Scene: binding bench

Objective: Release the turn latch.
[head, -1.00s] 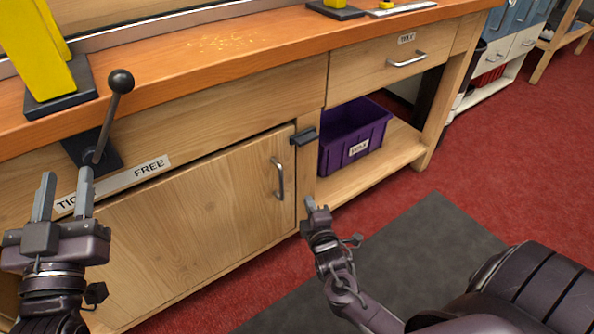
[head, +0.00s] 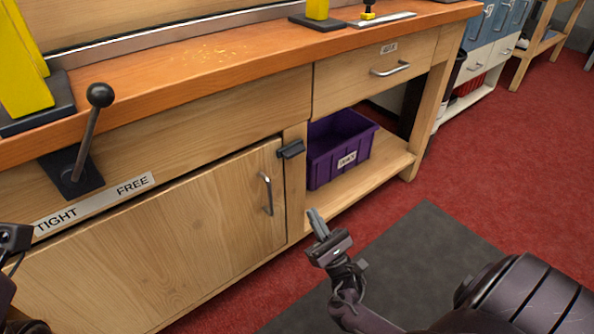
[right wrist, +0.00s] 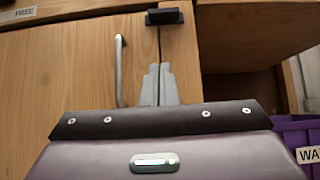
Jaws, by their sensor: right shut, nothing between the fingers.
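The turn latch (head: 291,149) is a small dark block lying crosswise on the wooden post beside the cupboard door (head: 180,225). It reaches toward the door's upper right edge. In the right wrist view the latch (right wrist: 164,16) is at the top, across the gap between door and post. My right gripper (head: 313,213) is shut and empty, below the latch and apart from it. Its fingertips (right wrist: 160,66) point toward the gap, under the latch. Only a part of my left gripper shows at the left edge of the head view; its fingers are hidden.
A black-knobbed lever (head: 88,140) stands above a TIGHT/FREE label (head: 95,203). The door has a metal handle (head: 267,194), left of my right gripper. A purple bin (head: 335,150) sits on the shelf to the right. A grey mat (head: 410,255) covers the floor in front.

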